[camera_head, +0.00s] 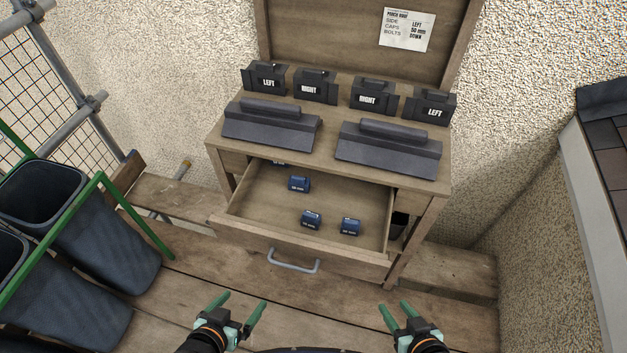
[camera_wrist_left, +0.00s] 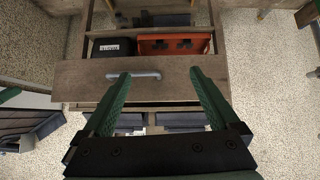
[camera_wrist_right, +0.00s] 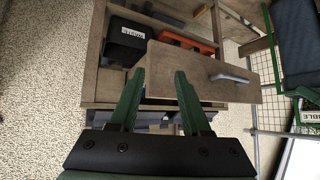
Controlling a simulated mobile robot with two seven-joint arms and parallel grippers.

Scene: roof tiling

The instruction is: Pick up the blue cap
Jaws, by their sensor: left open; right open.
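Several small blue caps lie in the open drawer (camera_head: 262,215) of the wooden cabinet. One blue cap (camera_head: 299,184) is toward the back. A second blue cap (camera_head: 311,218) and a third blue cap (camera_head: 350,227) are near the drawer front. Another blue cap (camera_head: 279,163) is mostly hidden under the cabinet top's edge. My left gripper (camera_head: 243,303) and right gripper (camera_head: 397,308) are open and empty, in front of the drawer and apart from the caps. Neither wrist view shows a blue cap that I can make out.
The drawer has a metal handle (camera_head: 293,262). Dark blocks marked LEFT (camera_head: 265,79) and RIGHT (camera_head: 315,88), plus two ridge-shaped dark pieces (camera_head: 388,147), stand on the cabinet top. Dark bins (camera_head: 80,220) are at left. A black box (camera_wrist_right: 128,40) and orange item (camera_wrist_right: 187,42) show in the right wrist view.

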